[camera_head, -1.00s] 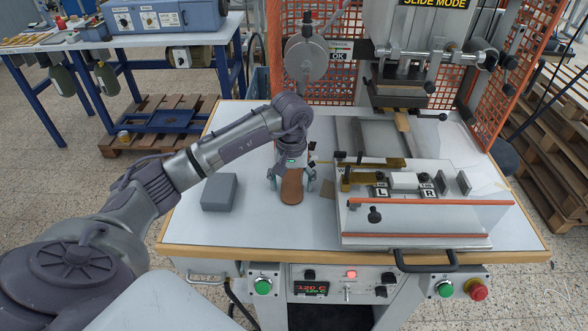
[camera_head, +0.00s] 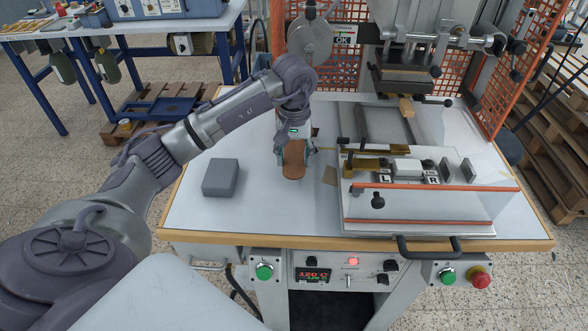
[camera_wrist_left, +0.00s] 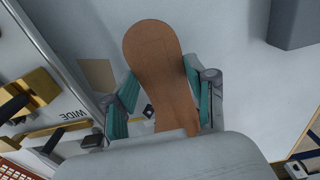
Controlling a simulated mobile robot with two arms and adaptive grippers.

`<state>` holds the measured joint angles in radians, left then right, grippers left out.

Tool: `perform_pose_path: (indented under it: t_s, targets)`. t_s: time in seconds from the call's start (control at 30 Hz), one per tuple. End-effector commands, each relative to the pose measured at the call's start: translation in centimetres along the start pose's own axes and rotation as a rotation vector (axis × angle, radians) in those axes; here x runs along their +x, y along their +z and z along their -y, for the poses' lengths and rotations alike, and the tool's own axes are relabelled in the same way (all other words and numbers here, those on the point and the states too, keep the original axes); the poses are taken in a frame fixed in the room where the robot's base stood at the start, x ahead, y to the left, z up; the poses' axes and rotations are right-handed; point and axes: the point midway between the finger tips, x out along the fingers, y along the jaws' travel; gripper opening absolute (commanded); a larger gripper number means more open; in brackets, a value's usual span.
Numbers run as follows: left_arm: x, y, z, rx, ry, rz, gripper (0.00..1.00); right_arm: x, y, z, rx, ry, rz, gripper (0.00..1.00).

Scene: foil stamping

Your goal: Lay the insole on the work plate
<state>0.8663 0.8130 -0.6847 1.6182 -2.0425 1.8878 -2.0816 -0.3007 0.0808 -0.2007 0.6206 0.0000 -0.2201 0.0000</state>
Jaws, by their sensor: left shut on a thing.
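The brown insole (camera_head: 294,160) is in my left gripper (camera_head: 294,150), over the white table left of the press fixture. In the left wrist view the insole (camera_wrist_left: 160,65) lies between the two teal-padded fingers of the left gripper (camera_wrist_left: 158,95), its rounded end pointing away from the wrist. The fingers are shut on its sides. My right gripper is not in view.
A grey block (camera_head: 220,177) lies on the table left of the gripper. A small tan square (camera_head: 330,175) lies between gripper and fixture. The press head (camera_head: 405,75) hangs behind the fixture. The table front (camera_head: 260,215) is clear.

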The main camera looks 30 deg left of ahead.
Motion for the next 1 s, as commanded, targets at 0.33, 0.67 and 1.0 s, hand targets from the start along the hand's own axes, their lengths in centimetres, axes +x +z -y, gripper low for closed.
perform_pose_path:
  t_s: [0.33, 0.67, 1.0]
  targets:
    - [0.7, 8.2, 0.0, 0.008, -0.002, -0.001, 0.24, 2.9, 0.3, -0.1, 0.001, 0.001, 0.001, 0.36]
    - [0.5, 15.8, -0.1, 0.006, -0.001, 0.000, 0.24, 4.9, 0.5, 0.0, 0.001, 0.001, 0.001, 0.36]
    - [0.2, 18.0, -0.1, 0.001, -0.001, 0.001, 0.24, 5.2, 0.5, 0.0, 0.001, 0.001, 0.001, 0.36]
